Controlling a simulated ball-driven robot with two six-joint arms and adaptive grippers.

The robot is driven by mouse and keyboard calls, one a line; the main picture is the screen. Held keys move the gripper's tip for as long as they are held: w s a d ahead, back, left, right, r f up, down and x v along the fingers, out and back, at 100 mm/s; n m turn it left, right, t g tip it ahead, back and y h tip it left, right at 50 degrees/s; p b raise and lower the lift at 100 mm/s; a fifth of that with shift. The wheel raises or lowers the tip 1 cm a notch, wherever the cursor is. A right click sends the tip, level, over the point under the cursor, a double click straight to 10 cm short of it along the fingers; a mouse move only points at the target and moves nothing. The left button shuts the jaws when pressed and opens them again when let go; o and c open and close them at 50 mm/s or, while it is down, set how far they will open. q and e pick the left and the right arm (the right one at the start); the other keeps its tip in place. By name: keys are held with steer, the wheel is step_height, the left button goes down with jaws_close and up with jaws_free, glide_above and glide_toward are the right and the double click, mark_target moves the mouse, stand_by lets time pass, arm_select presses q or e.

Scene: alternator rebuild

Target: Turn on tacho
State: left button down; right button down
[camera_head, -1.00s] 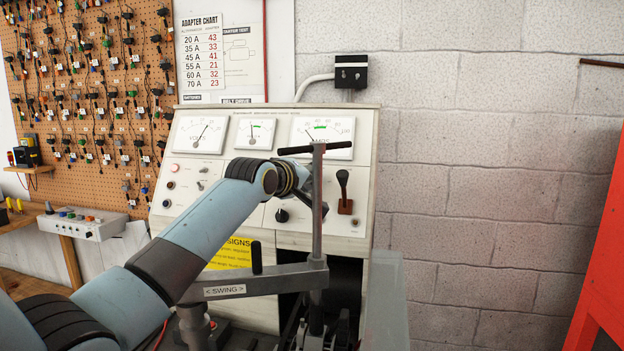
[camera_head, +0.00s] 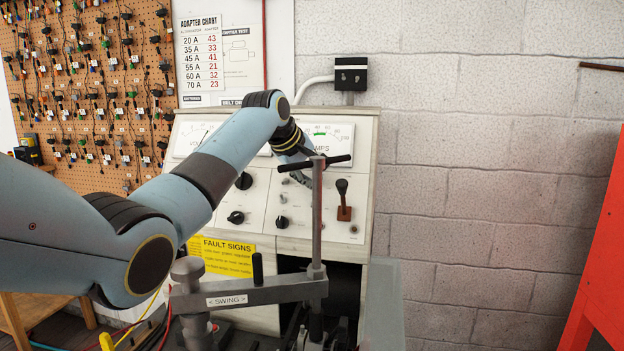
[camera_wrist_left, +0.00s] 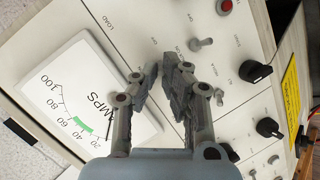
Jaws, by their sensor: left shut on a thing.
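The test panel (camera_head: 262,212) is a cream sloped front with meters, knobs and toggles. My left gripper (camera_wrist_left: 160,75) reaches it just below the AMPS meter (camera_wrist_left: 72,100), its fingers close together against the panel. It is shut on a small panel control; the fingers hide most of that control and part of its lettering, so I cannot read its name. A bare metal toggle (camera_wrist_left: 202,43) stands beside the fingertips, apart from them. My right gripper is out of view.
A T-handled post (camera_head: 317,205) and a SWING arm (camera_head: 250,292) stand in front of the panel. A brown-based lever (camera_head: 343,200) is at the panel's right. Black knobs (camera_wrist_left: 255,72) lie near the gripper. Red metalwork (camera_head: 600,270) is at far right.

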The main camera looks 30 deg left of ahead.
arm_select(q)
steer(key=g, duration=0.3)
steer(key=shift+w+r+h, duration=0.15)
steer(key=shift+w+h, duration=0.15)
steer(key=shift+w, duration=0.05)
steer(key=shift+a, duration=0.1)
steer(key=shift+g, duration=0.4)
steer(key=c, duration=1.7)
jaws_free()
steer(key=shift+w, duration=0.1)
steer(key=shift+r, duration=0.2)
steer(key=v, duration=1.1)
steer(key=shift+s+a+r, duration=0.2)
steer(key=shift+s+r, duration=0.05)
